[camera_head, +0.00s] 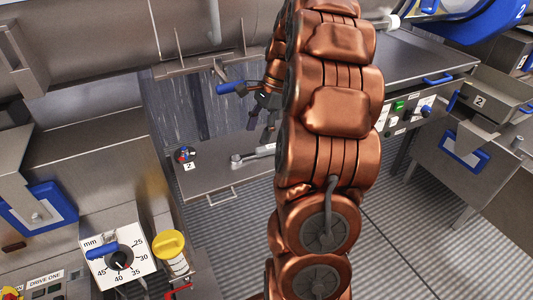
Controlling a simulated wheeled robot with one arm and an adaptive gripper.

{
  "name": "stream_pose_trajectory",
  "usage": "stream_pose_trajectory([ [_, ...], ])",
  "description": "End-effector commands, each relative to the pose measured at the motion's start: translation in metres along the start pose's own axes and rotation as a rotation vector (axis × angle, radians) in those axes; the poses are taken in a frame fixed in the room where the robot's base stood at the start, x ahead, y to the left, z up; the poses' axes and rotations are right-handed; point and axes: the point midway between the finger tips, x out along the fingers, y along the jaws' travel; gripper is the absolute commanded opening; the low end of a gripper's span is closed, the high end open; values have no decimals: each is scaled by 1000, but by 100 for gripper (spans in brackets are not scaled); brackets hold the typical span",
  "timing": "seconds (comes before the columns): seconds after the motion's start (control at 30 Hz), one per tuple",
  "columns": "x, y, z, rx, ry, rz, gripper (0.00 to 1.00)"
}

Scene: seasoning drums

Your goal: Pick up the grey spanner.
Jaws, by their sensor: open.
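The grey spanner (243,157) lies on a flat metal shelf (212,180) in the middle of the head view. Its ring-like end shows at the left. Its right part runs behind my copper arm and is hidden. My gripper (262,126) shows just left of my arm, above and slightly right of the spanner's visible end. It points downward, is open and holds nothing that I can see. It looks apart from the spanner, but the exact gap is hard to tell.
A small red and blue valve-like item (183,154) with a "2" label sits on the shelf's left. A blue handle (231,88) is close left of my gripper. A dial panel (118,258) and yellow-capped knob (169,245) stand at lower left. Ribbed floor lies in front.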

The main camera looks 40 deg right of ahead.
Motion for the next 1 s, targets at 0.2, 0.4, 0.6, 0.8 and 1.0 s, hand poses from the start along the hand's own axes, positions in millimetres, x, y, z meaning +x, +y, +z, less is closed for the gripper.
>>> stream_pose_trajectory([
  [0.2, -5, -6, -60, 202, -25, -49, 56],
  [0.4, -7, -8, -77, 264, -32, -67, 56],
  [0.6, 8, -8, -77, 267, -33, -65, 56],
  [0.8, 19, -9, -76, 266, -31, -65, 56],
  [1.0, 31, -9, -75, 266, -31, -64, 56],
])
